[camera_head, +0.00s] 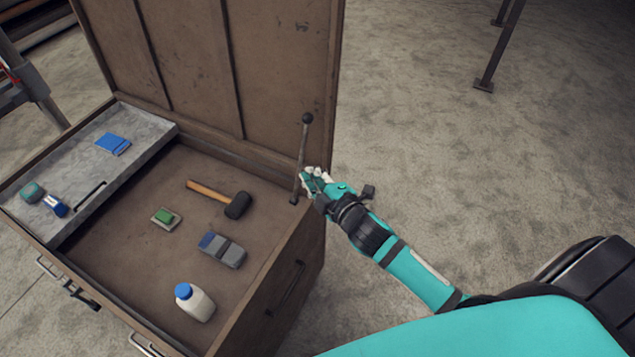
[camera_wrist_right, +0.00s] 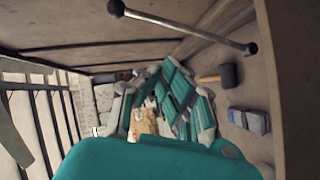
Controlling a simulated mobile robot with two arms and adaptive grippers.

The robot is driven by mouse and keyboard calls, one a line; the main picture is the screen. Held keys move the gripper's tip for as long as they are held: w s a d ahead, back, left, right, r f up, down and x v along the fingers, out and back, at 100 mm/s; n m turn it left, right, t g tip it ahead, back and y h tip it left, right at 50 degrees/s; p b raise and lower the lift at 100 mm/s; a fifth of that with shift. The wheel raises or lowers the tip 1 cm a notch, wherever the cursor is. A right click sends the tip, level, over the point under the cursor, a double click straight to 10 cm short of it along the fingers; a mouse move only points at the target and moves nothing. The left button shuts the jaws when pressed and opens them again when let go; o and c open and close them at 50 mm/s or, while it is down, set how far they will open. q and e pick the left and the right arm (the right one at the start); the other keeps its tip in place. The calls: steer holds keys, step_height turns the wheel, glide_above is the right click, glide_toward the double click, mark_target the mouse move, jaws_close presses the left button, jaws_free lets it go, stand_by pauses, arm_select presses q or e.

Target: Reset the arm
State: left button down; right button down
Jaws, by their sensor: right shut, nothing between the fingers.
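My right arm reaches in from the lower right in the head view. Its teal and grey gripper (camera_head: 312,182) is at the right edge of an open brown chest (camera_head: 262,155), close beside a thin metal rod with a dark ball end (camera_head: 302,150). The gripper fingers are drawn together with nothing held. I cannot tell whether they touch the rod. In the right wrist view the gripper (camera_wrist_right: 165,98) fills the middle, and the rod (camera_wrist_right: 185,28) crosses above it. My left gripper is not in view.
Inside the chest lie a hammer (camera_head: 238,205), a grey-blue block (camera_head: 222,250), a green-topped sponge (camera_head: 165,217) and a white bottle with blue cap (camera_head: 195,302). A grey tray (camera_head: 135,135) at left holds small items.

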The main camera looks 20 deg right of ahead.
steer(key=s+d+f+m+g+h, duration=0.15)
steer(key=s+f, duration=0.35)
steer(key=f, duration=0.6)
steer(key=s+d+f+m+g, duration=0.1)
steer(key=s+f+m+g, duration=0.2)
steer(key=s+f, duration=0.55)
steer(key=s+d+f+m+g, duration=0.1)
steer(key=s+f+m+g, duration=0.2)
steer(key=f, duration=1)
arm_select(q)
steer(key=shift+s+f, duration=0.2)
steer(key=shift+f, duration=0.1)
arm_select(e)
steer(key=s+f+m+g, duration=0.1)
steer(key=s+f+g, duration=0.1)
steer(key=s+f, duration=0.3)
steer(key=s+a+f+m+g, duration=0.1)
steer(key=s+f, duration=0.4)
steer(key=s, duration=0.9)
steer(key=s+f+m+g, duration=0.3)
steer(key=s+f, duration=0.3)
steer(key=s, duration=0.3)
steer(key=shift+s+a+g, duration=0.25)
steer(key=shift+s+g, duration=0.1)
